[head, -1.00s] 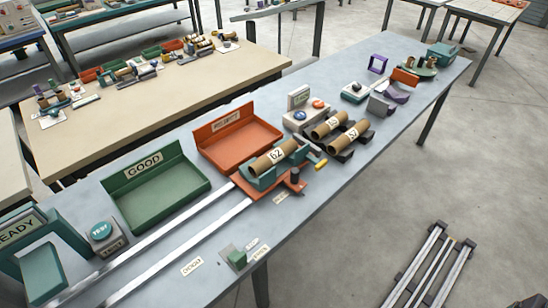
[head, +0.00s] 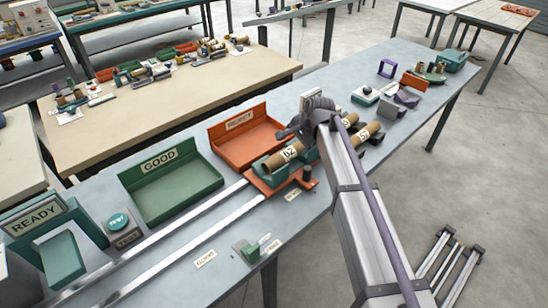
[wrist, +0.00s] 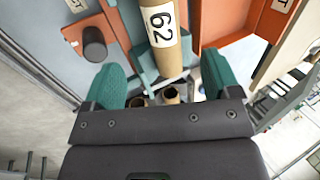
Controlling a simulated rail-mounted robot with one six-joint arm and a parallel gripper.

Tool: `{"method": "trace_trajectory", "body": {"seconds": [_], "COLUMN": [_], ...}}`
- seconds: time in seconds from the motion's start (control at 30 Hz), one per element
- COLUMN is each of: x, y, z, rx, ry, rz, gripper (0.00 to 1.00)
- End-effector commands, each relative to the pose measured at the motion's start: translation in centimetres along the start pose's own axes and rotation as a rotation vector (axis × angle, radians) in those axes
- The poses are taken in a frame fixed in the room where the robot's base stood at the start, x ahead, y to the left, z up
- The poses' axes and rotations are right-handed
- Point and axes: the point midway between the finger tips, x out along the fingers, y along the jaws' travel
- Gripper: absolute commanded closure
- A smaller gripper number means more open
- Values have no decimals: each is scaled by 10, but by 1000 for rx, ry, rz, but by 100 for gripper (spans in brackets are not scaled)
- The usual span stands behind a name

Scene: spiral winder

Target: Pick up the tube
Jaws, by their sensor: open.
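The brown cardboard tube labelled 62 (head: 284,154) lies in a teal cradle on the orange carriage (head: 262,182) at the end of the rails. In the wrist view the tube (wrist: 160,28) runs down from the top edge, its near end close to the gap between the fingers. My gripper (wrist: 166,74) is open, with one teal finger on either side and nothing held. In the head view my dark wrist (head: 312,112) is above and behind the tube; the fingertips are hard to make out there.
More tubes, one labelled 57 (head: 364,134), lie behind my arm, partly hidden; open tube ends (wrist: 171,95) show between my fingers. An orange reject tray (head: 232,158) and a green GOOD tray (head: 150,205) stand to the left. A dark post (head: 307,174) rises at the carriage's front.

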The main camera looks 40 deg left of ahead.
Motion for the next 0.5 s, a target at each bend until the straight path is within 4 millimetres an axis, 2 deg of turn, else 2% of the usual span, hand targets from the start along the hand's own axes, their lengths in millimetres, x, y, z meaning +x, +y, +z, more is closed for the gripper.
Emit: {"method": "trace_trajectory", "body": {"seconds": [0.13,0.3,0.5], "x": [18,55,59], "y": [3,4,1], "z": [0,-1,-1], "rx": [-3,-5,-5], "ry": [0,0,0], "rz": [1,2,3], "gripper": [17,17,17]}}
